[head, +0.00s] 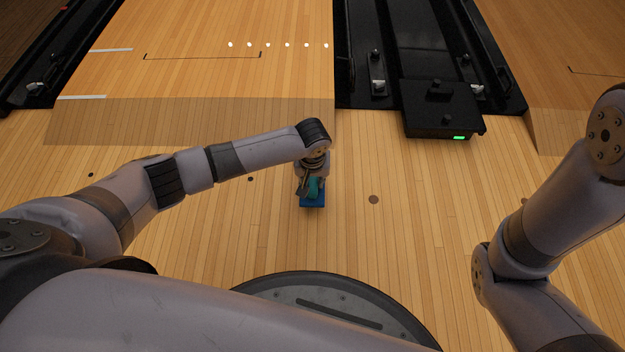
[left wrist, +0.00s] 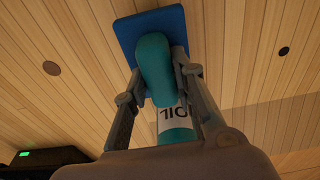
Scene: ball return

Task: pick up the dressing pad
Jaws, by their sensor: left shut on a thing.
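The dressing pad (head: 313,203) shows below my left gripper (head: 312,182) in the head view, near the middle, as a flat blue block with a teal part on top. In the left wrist view, the blue pad (left wrist: 121,32) is at the top, with a rounded teal part in front of it. A white band with dark letters shows lower on the teal part. My left gripper (left wrist: 160,78) is shut on the teal part, one finger on each side. I cannot tell whether the pad touches the floor. My right gripper is out of view; only part of the right arm shows.
The wooden floor around the pad is clear, with a few small dark round spots. A black ball return unit (head: 440,118) with a green light stands further ahead, right of centre. It also shows in the left wrist view (left wrist: 40,160). Lanes lie beyond on both sides.

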